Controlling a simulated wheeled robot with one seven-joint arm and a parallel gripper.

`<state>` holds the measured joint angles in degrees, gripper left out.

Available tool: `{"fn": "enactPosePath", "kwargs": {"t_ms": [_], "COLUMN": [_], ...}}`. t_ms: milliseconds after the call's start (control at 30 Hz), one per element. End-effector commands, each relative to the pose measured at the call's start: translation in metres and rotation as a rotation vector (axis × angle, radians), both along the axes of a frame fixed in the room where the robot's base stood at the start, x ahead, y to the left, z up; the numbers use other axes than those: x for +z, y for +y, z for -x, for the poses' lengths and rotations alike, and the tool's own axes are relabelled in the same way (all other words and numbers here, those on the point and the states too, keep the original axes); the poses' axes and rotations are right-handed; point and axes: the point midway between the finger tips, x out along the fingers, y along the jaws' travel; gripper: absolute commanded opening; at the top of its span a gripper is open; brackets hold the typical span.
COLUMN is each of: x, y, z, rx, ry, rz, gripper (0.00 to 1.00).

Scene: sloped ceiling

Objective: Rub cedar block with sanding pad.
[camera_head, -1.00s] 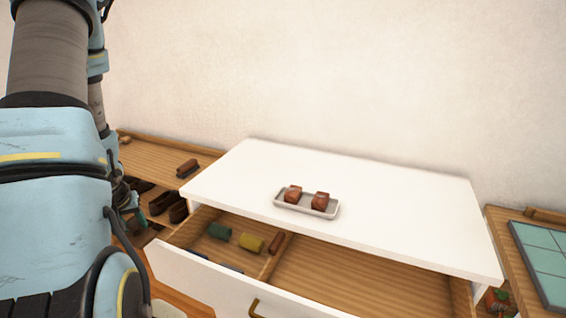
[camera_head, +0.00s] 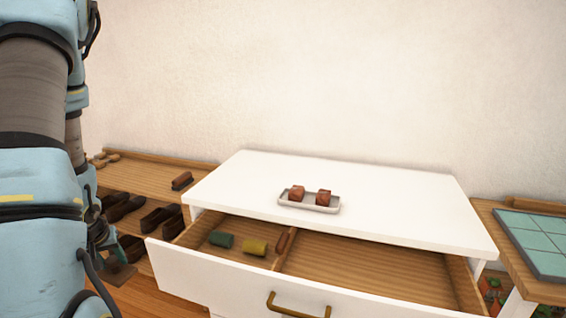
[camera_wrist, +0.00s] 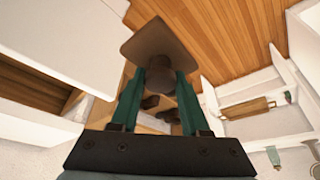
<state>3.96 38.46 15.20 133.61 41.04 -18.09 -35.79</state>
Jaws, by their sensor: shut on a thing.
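Two reddish-brown blocks, the left one (camera_head: 297,193) and the right one (camera_head: 323,197), sit apart on a small pale tray (camera_head: 308,208) on the white dresser top. They look like cedar blocks. My gripper (camera_wrist: 159,80) is shut on the knob of a brown pad with a flat square plate (camera_wrist: 152,38), which looks like the sanding pad. In the head view the pad (camera_head: 119,273) hangs low at the left, beside the dresser and well away from the blocks. My arm hides part of the gripper there.
The dresser drawer (camera_head: 230,291) is open and holds a green roll (camera_head: 221,239), a yellow roll (camera_head: 256,247) and a brown piece. A wooden shelf (camera_head: 140,173) with dark shoes and a brush (camera_head: 182,181) stands left. A table with a tiled board (camera_head: 540,241) stands right.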

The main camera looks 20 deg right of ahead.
Motion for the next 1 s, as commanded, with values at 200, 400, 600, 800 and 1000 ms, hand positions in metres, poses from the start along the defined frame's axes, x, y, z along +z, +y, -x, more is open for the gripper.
{"fn": "enactPosePath", "kwargs": {"t_ms": [200, 400, 600, 800, 1000], "x": [-0.039, -0.063, -0.041, -0.012, 0.009], "y": [0.000, 0.000, 0.000, 0.000, 0.000], "z": [0.000, 0.000, 0.000, 0.000, 0.000], "rx": [0.000, 0.000, 0.000, 0.000, 0.000], "ry": [0.000, 0.000, 0.000, 0.000, 0.000], "rz": [0.000, 0.000, -0.001, 0.000, 0.000], "gripper": [0.01, 0.01, 0.01, 0.01, 0.01]}}
